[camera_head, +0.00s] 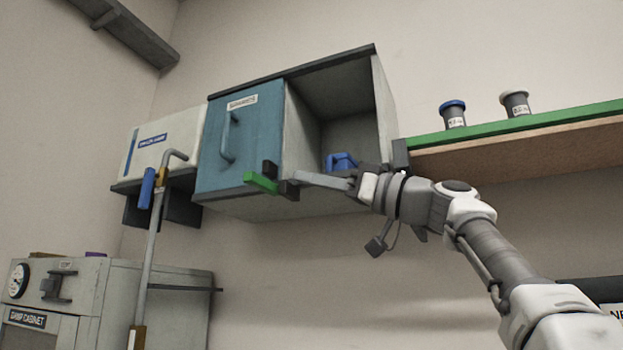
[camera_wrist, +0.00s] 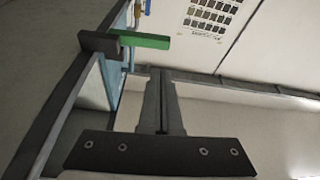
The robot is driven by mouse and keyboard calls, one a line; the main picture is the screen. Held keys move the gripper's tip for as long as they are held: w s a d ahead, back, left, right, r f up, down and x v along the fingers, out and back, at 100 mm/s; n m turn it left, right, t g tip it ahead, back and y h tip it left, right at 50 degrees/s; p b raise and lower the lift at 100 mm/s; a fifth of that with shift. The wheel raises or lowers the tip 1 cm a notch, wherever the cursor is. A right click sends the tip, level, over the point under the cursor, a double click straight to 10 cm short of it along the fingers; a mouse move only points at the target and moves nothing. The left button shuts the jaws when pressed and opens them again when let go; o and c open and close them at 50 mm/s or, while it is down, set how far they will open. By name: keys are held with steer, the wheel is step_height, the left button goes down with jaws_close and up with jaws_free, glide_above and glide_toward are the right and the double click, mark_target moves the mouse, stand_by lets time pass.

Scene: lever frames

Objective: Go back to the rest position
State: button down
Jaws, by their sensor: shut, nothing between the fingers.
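My gripper (camera_head: 296,180) is at the end of my arm, reaching in from the right below the wall cabinet's open side. In the wrist view its two fingers (camera_wrist: 160,72) lie together with nothing between them. A green bar (camera_head: 261,183) with dark blocks beside it sits at the lower right corner of the teal door, just left of my fingertips in the head view. The green bar (camera_wrist: 145,41) also shows just beyond the fingertips in the wrist view. Whether the fingers touch it, I cannot tell.
The wall cabinet (camera_head: 385,105) has a teal door (camera_head: 247,135) and an open right side with a blue object (camera_head: 341,161) inside. A green-edged shelf (camera_head: 530,122) holds two lidded jars. A pipe (camera_head: 150,260) and a grey cabinet (camera_head: 85,300) stand lower left.

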stand_by(0.4)
step_height(320, 180, down, 25)
steer(key=s+m+t+h, duration=0.2)
steer(key=m+h, duration=0.8)
steer(key=h, duration=0.1)
steer(key=s+d+f+m+g+h, duration=0.1)
steer(key=s+d+f+m+h, duration=0.15)
steer(key=s+d+f, duration=0.65)
steer(key=s+d+f+m+g+h, duration=0.15)
steer(key=s+f+h, duration=0.3)
steer(key=f, duration=0.95)
steer(key=s+d+f+m+g+h, duration=0.1)
steer(key=s+d+f+h, duration=0.1)
steer(key=s+d+f, duration=0.75)
steer(key=w+a+r+p, duration=0.1)
steer(key=a+r+p, duration=0.1)
steer(key=r+p, duration=1.1)
steer(key=w+a+r+p, duration=0.1)
steer(key=r+p, duration=1.3)
steer(key=p, duration=0.1)
steer(key=shift+a+p, duration=0.3)
steer(key=shift+a, duration=0.05)
